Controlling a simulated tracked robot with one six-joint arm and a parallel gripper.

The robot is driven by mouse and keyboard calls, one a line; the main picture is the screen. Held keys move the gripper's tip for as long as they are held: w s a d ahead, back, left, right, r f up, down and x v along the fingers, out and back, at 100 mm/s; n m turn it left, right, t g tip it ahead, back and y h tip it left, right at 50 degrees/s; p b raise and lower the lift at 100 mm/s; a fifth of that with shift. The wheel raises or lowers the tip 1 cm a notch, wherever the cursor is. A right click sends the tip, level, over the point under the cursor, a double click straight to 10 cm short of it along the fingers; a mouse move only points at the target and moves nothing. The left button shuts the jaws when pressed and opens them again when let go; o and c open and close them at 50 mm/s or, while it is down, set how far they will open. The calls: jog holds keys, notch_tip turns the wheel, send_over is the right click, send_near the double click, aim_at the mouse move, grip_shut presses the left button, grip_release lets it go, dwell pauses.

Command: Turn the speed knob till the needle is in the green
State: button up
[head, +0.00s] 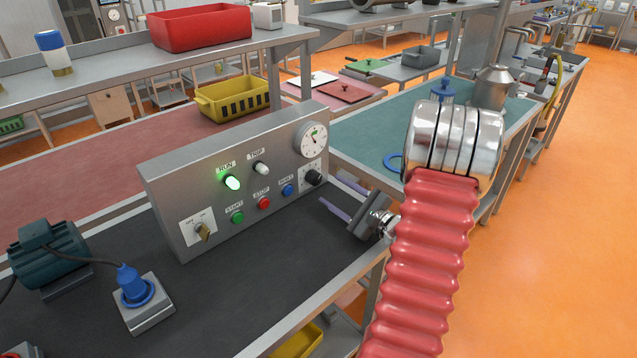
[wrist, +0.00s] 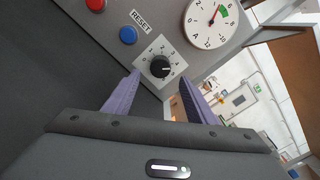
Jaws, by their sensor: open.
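The speed knob (head: 314,178) is a small black dial on a white scale plate at the right end of the grey control panel (head: 165,190). It also shows in the wrist view (wrist: 160,66), apart from the fingers. The round gauge (head: 312,140) sits above it. In the wrist view the gauge (wrist: 209,24) has a green sector at its upper right; the needle points to or beside that sector, too small to tell which. My gripper (head: 331,191) is open and empty in front of the knob, its purple fingers (wrist: 159,82) spread to either side.
The panel carries a lit green RUN lamp (head: 232,183), a red button (head: 264,203), a blue RESET button (head: 287,190) and a yellowish rotary switch (head: 203,231). A motor (head: 48,255) and a blue plug in a socket (head: 134,289) stand at left. The black bench mat before the panel is clear.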

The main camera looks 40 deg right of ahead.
aim_at(317, 181)
jog(key=w, duration=0.7)
jog(key=shift+a, duration=0.1)
jog(key=shift+c, duration=0.5)
jog(key=c, duration=0.9)
